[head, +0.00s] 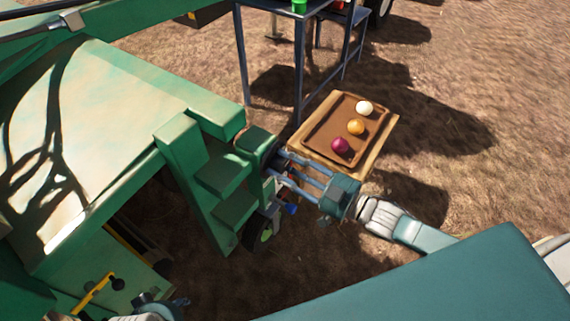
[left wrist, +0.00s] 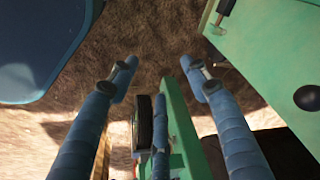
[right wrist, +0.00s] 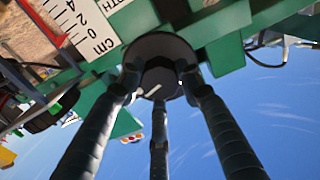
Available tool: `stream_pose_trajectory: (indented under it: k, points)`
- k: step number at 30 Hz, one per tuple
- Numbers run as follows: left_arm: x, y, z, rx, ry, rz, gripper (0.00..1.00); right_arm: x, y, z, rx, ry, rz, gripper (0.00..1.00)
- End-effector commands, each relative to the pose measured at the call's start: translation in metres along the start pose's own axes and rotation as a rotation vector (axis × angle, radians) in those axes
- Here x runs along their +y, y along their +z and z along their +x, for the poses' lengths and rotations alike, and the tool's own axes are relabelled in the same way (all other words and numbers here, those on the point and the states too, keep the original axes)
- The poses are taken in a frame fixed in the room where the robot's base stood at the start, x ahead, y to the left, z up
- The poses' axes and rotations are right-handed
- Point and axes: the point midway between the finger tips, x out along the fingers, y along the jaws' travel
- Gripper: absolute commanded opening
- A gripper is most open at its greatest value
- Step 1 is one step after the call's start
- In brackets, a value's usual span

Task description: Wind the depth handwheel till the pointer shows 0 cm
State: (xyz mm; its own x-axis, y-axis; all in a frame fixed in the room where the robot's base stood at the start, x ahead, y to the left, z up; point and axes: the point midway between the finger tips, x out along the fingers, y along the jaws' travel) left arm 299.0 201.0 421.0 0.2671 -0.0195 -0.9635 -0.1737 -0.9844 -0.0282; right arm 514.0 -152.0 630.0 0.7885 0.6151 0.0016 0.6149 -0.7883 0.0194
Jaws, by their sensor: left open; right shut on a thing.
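The depth handwheel (right wrist: 158,50) is a dark round disc on the green machine, seen close up in the right wrist view. My right gripper (right wrist: 160,85) is shut on it, with its fingers around the rim. In the head view my right gripper (head: 277,165) reaches the machine's side, and its fingers partly hide the wheel. A white depth scale (right wrist: 85,25) with cm, 0, 2 and 4 stands beside the wheel in the right wrist view. I cannot make out the pointer's reading. My left gripper (left wrist: 160,78) is open and empty, with ground and green machine parts beyond it.
The green machine (head: 110,90) fills the left. Bare ground lies to the right.

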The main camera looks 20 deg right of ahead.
Motion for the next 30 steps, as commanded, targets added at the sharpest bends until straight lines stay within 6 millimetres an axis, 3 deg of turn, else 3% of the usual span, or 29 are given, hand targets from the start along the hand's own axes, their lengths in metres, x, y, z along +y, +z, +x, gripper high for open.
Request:
stream_pose_trajectory:
  k: [15, 30]
  points:
    - [0.004, 0.036, 0.074, -0.048, 0.006, 0.006, 0.47, 0.000, 0.001, -0.001, -0.006, 0.000, -0.446, 0.10]
    - [0.006, 0.066, 0.109, -0.069, 0.009, 0.010, 0.47, 0.000, 0.002, -0.001, -0.006, -0.001, -0.916, 0.10]
